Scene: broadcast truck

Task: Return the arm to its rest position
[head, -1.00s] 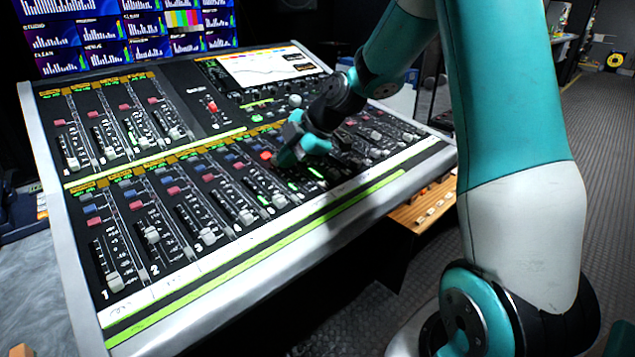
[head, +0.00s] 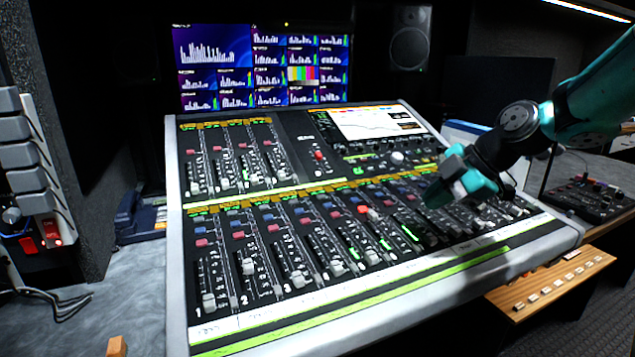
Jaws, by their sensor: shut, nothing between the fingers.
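My gripper (head: 447,191) is in the head view, over the right half of a sloping mixing console (head: 178,290). Its teal fingers point down and to the left and are shut with nothing between them. The gripper hides some of the console's channel strips behind it; whether it touches them I cannot tell. My teal and black arm reaches in from the upper right edge of the picture.
A wall of meter screens (head: 260,65) stands behind the console, with a black speaker (head: 409,40) at its right. A small control panel (head: 590,200) and a wooden ledge with pale keys (head: 550,284) are at the right. A stack of grey units (head: 30,165) stands at the left.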

